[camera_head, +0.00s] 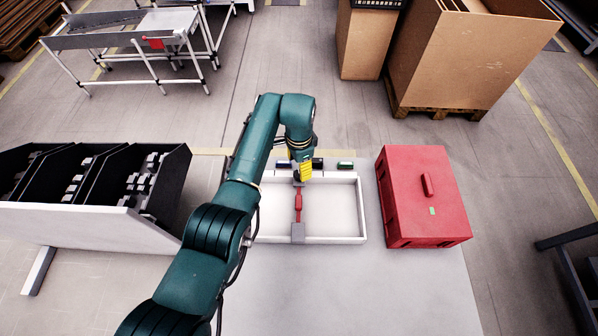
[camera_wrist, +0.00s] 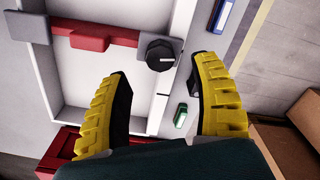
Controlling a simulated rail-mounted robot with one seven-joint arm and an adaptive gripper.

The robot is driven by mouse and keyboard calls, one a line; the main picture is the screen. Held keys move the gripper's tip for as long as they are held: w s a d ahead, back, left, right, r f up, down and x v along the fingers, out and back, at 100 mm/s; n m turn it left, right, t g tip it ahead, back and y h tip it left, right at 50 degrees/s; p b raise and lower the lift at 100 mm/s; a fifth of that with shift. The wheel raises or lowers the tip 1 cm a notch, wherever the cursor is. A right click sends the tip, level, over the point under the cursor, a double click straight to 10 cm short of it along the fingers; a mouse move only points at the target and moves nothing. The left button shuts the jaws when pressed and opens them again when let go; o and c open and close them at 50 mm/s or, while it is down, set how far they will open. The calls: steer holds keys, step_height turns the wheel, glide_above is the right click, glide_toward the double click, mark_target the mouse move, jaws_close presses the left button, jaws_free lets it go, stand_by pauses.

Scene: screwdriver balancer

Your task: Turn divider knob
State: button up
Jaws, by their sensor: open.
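The divider knob (camera_wrist: 160,55) is a round black dial with a white mark. It sits at one end of the red divider bar (camera_wrist: 80,32), on a grey end block, in the wrist view. The bar also shows in the head view (camera_head: 298,206), spanning the white tray (camera_head: 335,240). My gripper (camera_wrist: 157,82) has two yellow-ribbed fingers with dark pads. They are open and apart, with nothing between them. The knob lies beyond the fingertips, roughly midway between them. In the head view my gripper (camera_head: 302,172) hangs over the tray's far edge and hides the knob.
A red case (camera_head: 425,185) stands right of the tray. A green item (camera_wrist: 181,115) lies beside the tray, near the right finger, and a blue item (camera_wrist: 221,14) lies farther along. Black bins (camera_head: 130,185) stand at left. The table (camera_head: 370,290) in front of the tray is clear.

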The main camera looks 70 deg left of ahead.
step_height(320, 180, up, 7)
steer(key=shift+f, duration=0.1)
stand_by(0.6)
